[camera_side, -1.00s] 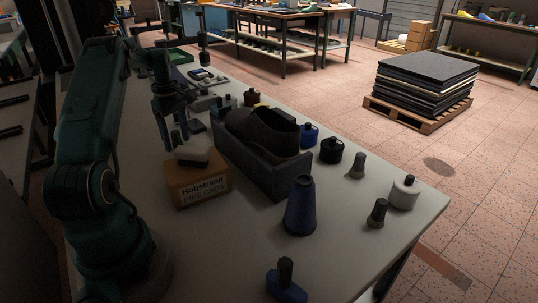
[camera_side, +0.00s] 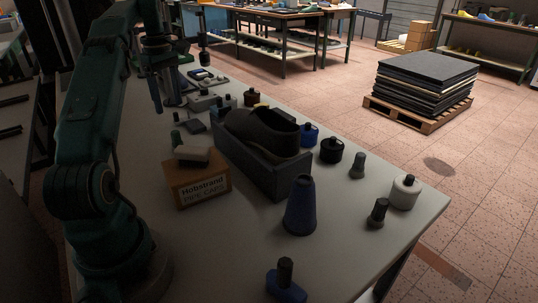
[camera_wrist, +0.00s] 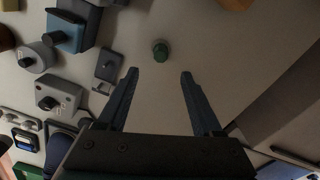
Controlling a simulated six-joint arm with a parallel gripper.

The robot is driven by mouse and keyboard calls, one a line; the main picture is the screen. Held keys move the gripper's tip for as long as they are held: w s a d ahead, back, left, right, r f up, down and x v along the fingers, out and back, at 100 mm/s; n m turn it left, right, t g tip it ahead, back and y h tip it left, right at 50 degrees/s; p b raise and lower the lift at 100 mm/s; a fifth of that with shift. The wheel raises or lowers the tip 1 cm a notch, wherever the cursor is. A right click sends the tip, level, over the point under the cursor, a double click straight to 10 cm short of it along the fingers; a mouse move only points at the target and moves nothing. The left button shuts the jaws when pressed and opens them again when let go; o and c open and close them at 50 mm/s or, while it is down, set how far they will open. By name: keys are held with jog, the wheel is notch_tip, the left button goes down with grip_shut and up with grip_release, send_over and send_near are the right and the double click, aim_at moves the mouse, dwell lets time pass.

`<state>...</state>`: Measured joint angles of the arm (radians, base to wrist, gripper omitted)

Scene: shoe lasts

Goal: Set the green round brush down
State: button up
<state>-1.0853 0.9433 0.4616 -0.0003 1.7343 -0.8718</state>
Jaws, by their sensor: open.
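The green round brush (camera_side: 176,138) stands on the table, partly hidden behind the cardboard box in the side view. In the wrist view the brush (camera_wrist: 161,51) shows from above as a small green round top on bare table. My gripper (camera_wrist: 160,72) is open and empty, its two fingers spread apart, with the brush just past the fingertips in the picture. In the side view my gripper (camera_side: 156,98) hangs above the table, higher than the brush and apart from it.
A dark shoe (camera_side: 262,130) rests in a grey holder (camera_side: 275,174) to the right. Small grey fixtures (camera_wrist: 58,97) crowd the left of the wrist view.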

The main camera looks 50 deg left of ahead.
jog(key=shift+r, duration=0.4)
jog(key=w+d+r+m+t+y, duration=0.1)
jog(key=w+d+r+m, duration=0.3)
jog(key=d, duration=0.5)
jog(key=w+d+r+m+t, duration=0.15)
jog(key=d+r+m, duration=0.35)
jog(key=d, duration=0.5)
jog(key=s+d+f+m+t, duration=0.1)
jog(key=s+d+f+m, duration=0.1)
jog(key=s+d+m, duration=0.1)
jog(key=s+d+f+m+t, duration=0.1)
jog(key=s+d+f+m, duration=0.1)
jog(key=s+d+m, duration=0.2)
jog(key=s+d+f+m+t+h, duration=0.1)
jog(key=s+d+f+m, duration=0.2)
jog(key=d+m, duration=0.3)
jog(key=s+d, duration=0.1)
jog(key=d, duration=0.3)
